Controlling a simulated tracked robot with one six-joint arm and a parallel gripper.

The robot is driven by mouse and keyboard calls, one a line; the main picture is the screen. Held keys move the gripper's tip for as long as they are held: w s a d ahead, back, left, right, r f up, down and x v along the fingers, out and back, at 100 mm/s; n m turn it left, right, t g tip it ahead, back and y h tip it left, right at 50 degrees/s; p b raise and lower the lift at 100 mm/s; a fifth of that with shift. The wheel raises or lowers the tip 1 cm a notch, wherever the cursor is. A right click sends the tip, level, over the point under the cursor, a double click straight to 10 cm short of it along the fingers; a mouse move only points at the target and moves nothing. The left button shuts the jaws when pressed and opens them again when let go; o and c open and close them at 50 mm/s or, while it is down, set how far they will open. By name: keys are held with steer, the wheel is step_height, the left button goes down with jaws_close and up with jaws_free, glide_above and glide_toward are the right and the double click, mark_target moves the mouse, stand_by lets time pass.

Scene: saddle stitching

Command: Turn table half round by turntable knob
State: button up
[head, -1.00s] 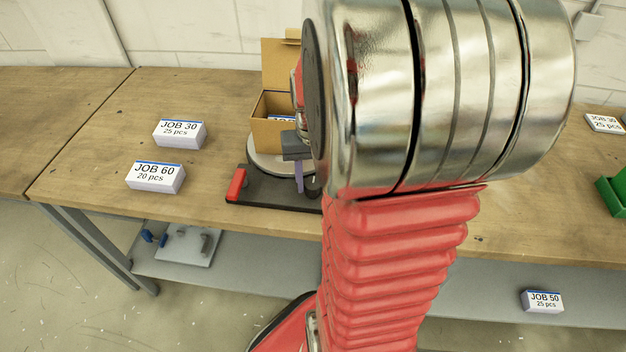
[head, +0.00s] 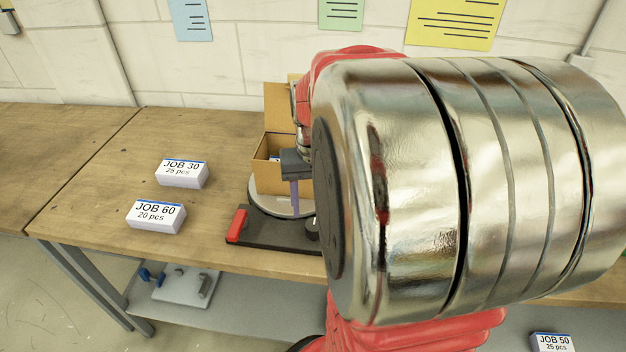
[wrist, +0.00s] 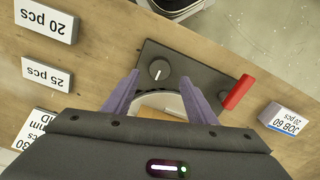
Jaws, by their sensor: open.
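The turntable is a pale grey disc (head: 262,207) on a dark base plate (head: 262,236), with an open cardboard carton (head: 268,178) standing on it. The round black turntable knob (wrist: 158,69) with a white mark sits on the plate; it also shows in the head view (head: 312,229), partly beside my arm. My gripper (wrist: 158,75) is open and empty. In the wrist view its two purple fingers appear on either side of the knob. In the head view the visible finger (head: 295,195) hangs above and left of the knob, apart from it. My arm hides the right side.
A red handle (head: 237,226) stands at the plate's left end. White JOB 30 (head: 182,174) and JOB 60 (head: 156,216) blocks lie on the bench to the left. The wall is close behind the carton. The bench between blocks and plate is clear.

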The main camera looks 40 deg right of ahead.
mark_target(313, 223)
step_height(313, 223, up, 7)
steer(key=shift+r, duration=0.2)
steer(key=shift+w, duration=0.1)
stand_by(0.5)
steer(key=s+a+n+t, duration=0.3)
steer(key=a+n+t, duration=0.2)
steer(key=a, duration=1.7)
steer(key=n, duration=0.2)
steer(key=shift+a+r+n+t, duration=0.2)
steer(key=shift+a+n+t, duration=0.1)
steer(key=shift+a, duration=0.05)
steer(key=shift+c, duration=0.3)
